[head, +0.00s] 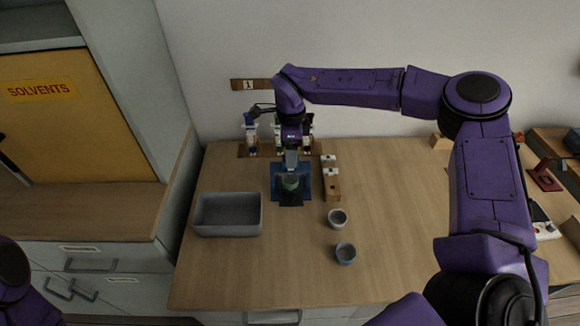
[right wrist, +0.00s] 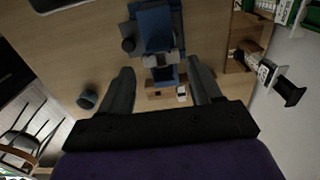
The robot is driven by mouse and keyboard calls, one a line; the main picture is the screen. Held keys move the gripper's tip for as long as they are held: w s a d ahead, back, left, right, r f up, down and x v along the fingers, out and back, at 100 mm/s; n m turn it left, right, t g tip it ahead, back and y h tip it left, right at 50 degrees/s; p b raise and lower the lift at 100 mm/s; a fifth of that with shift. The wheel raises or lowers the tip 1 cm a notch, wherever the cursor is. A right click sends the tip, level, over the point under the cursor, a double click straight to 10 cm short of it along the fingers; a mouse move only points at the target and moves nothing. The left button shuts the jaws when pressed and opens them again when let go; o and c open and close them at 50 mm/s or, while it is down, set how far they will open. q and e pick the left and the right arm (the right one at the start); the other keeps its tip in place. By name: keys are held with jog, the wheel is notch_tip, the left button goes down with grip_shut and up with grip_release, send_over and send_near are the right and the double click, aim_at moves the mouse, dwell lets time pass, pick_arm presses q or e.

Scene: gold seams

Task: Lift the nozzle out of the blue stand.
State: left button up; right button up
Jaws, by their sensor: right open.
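The blue stand (head: 290,199) is upright on the wooden table near the back wall, right of a grey bin. My right gripper (head: 291,168) comes down over it from above and hides part of it. In the right wrist view, the open fingers of the right gripper (right wrist: 163,85) are spread, with nothing between their tips. The blue stand (right wrist: 153,28) lies ahead of them, with a small grey piece (right wrist: 160,59) at its near side, which looks like the nozzle. Whether the fingers touch it, I cannot tell. My left gripper is out of view.
The grey bin (head: 228,214) stands left of the stand. A wooden block (head: 331,184) is close by on the right. Bottles (head: 251,133) stand behind. The table's front middle is clear.

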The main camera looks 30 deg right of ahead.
jog(key=shift+f+b, duration=1.35)
jog(key=shift+f, duration=1.45)
jog(key=c, duration=0.5)
jog(key=shift+r, duration=0.1)
jog(key=shift+c, duration=0.2)
notch_tip(320, 180, up, 9)
jog(key=p, duration=0.8)
jog(key=shift+f, duration=0.3)
